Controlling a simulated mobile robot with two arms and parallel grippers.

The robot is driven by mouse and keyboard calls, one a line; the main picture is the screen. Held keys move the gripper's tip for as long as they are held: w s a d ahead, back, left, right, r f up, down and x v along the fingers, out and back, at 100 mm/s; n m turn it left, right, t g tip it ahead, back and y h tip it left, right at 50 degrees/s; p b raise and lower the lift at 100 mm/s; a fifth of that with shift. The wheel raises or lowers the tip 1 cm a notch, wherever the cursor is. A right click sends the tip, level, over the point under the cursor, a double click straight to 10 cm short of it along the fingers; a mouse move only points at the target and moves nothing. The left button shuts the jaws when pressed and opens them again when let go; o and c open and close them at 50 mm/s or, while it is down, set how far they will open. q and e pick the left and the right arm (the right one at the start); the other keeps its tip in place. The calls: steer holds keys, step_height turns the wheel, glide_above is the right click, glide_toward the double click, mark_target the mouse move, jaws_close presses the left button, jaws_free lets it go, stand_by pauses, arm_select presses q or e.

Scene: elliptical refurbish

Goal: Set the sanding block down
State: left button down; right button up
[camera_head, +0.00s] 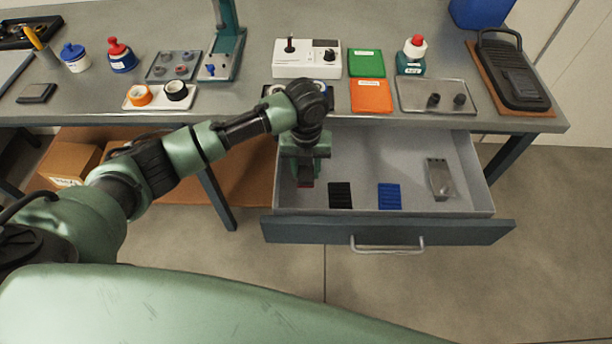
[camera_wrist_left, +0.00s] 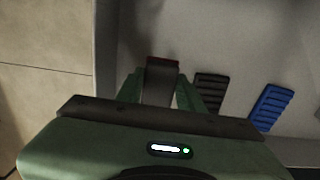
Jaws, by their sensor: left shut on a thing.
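My left gripper (camera_head: 305,181) points down into the left part of the open drawer (camera_head: 345,245). In the left wrist view the two green fingers (camera_wrist_left: 160,92) are shut on a small dark block, which looks like the sanding block (camera_wrist_left: 162,64). Only a dark reddish bit of the block shows under the gripper in the head view. I cannot tell whether it touches the drawer floor. My right gripper is not in view.
In the drawer, a black ribbed piece (camera_head: 340,195) lies just right of the gripper. A blue ribbed piece (camera_head: 389,196) and a grey item (camera_head: 438,178) lie farther right. The drawer's left wall is close to the gripper. The workbench (camera_head: 225,117) above holds several things.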

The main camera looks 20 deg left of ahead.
mark_target(306, 178)
arm_select(q)
steer(key=shift+f, duration=1.95)
steer(key=c, duration=0.9)
jaws_free()
steer(key=shift+f, duration=0.1)
step_height(306, 178, up, 12)
steer(key=shift+r, duration=0.2)
steer(key=shift+s+f, duration=0.1)
